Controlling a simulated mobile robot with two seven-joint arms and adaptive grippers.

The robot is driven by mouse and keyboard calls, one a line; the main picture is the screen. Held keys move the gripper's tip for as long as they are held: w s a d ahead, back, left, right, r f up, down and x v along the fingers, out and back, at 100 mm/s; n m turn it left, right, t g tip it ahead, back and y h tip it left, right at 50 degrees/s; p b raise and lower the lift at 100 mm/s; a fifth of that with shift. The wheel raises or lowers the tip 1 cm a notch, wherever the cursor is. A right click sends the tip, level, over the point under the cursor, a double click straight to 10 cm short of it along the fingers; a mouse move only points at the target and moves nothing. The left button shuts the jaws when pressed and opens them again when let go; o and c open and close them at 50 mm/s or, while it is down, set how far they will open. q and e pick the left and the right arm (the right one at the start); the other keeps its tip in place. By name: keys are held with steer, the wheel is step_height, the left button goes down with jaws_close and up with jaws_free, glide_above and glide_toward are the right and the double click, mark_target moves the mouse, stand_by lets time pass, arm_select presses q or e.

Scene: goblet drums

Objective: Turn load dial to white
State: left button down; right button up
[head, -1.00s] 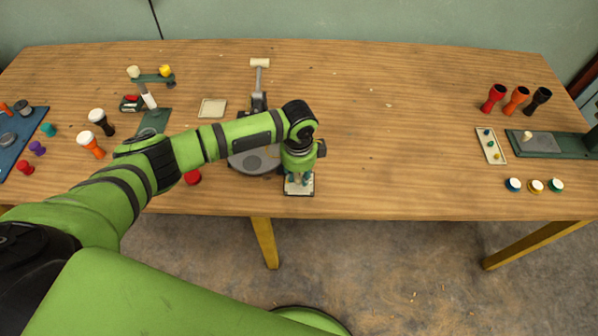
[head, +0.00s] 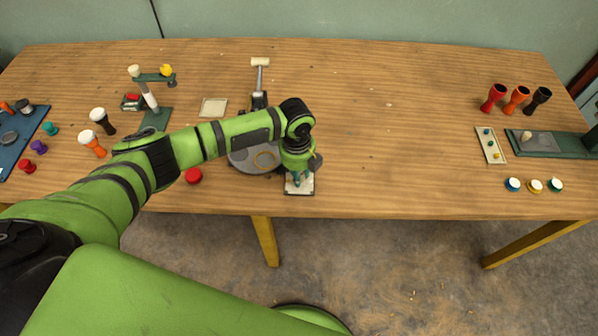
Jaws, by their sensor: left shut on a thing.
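The load dial seems to be on the small pale plate (head: 306,188) at the table's front edge, in the head view. My left gripper (head: 299,180) points down over this plate, its fingertips low on it. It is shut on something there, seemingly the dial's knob. The wrist and fingers hide the knob, so I cannot read which mark it points to. My right gripper is out of view.
Goblet drums (head: 516,99) stand at the far right. The table between is clear.

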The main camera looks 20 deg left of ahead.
arm_select(q)
steer(key=m, duration=0.3)
steer(key=m+b, duration=0.1)
steer(key=m, duration=0.1)
steer(key=shift+s+d+f+m, duration=0.1)
steer(key=shift+s+m, duration=0.05)
steer(key=shift+m, duration=0.25)
stand_by(0.4)
steer(key=c, duration=1)
jaws_free()
steer(key=shift+o, duration=0.2)
steer(key=shift+r, duration=0.35)
step_height(320, 180, up, 12)
steer(key=shift+a+f, duration=0.25)
